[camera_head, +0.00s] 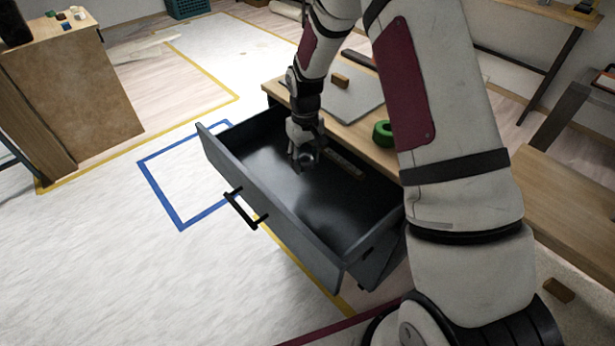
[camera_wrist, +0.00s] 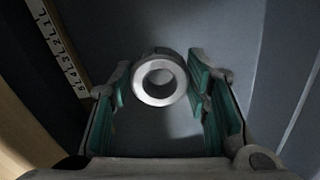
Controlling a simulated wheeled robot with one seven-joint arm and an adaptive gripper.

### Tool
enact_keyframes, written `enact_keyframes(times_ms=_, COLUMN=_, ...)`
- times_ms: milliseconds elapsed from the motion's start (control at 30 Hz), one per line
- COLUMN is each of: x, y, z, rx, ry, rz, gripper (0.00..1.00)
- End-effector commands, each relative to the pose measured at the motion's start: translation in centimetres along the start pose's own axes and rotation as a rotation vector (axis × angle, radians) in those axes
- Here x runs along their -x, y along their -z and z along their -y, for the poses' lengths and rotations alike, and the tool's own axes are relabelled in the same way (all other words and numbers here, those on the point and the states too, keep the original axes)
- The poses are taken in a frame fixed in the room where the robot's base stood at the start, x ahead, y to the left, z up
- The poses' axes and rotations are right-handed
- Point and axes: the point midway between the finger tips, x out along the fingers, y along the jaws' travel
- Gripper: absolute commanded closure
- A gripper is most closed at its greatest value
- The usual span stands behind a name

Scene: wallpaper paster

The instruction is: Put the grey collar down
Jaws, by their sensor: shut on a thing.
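The grey collar (camera_wrist: 160,81) is a short metal ring with a round hole, seen in the wrist view between the green-padded fingers of my gripper (camera_wrist: 162,90). My gripper is shut on it, with the ring's open face toward the camera. In the head view my gripper (camera_head: 305,158) is inside the open dark drawer (camera_head: 290,205), toward its left part. The collar shows small and grey at the fingertips there. I cannot tell whether the collar touches the drawer floor.
A ruler-like strip (camera_head: 344,165) lies in the drawer, and its numbers show in the wrist view (camera_wrist: 62,45). The wooden bench top (camera_head: 350,132) behind holds a green ring (camera_head: 383,133), a grey sheet (camera_head: 348,100) and a wooden block (camera_head: 340,80). The drawer's front floor is clear.

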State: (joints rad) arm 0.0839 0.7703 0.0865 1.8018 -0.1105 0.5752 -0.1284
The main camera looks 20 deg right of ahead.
Motion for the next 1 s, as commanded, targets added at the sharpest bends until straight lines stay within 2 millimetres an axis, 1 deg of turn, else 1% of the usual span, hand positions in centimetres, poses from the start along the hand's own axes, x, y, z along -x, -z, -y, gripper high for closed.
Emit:
enact_keyframes(times_ms=33, x=-1.1, y=0.0, z=0.0, rx=0.000, ry=0.000, rz=0.002, gripper=0.90)
enact_keyframes(times_ms=100, x=-2.0, y=0.0, z=0.0, rx=0.000, ry=0.000, rz=0.002, gripper=0.90)
enact_keyframes(times_ms=333, x=-3.6, y=0.0, z=0.0, rx=0.000, ry=-0.001, rz=0.000, gripper=0.90)
enact_keyframes(times_ms=533, x=-6.3, y=0.0, z=0.0, rx=0.000, ry=-0.001, rz=0.001, gripper=0.90)
enact_keyframes(times_ms=600, x=-6.7, y=0.0, z=-0.1, rx=0.000, ry=-0.001, rz=-0.001, gripper=0.90)
enact_keyframes(times_ms=833, x=-6.6, y=0.1, z=0.0, rx=0.000, ry=-0.001, rz=-0.001, gripper=0.90)
enact_keyframes(times_ms=967, x=-7.0, y=0.1, z=0.0, rx=0.000, ry=-0.001, rz=-0.001, gripper=0.90)
enact_keyframes(times_ms=1000, x=-6.9, y=0.0, z=0.0, rx=0.000, ry=-0.001, rz=-0.001, gripper=0.48)
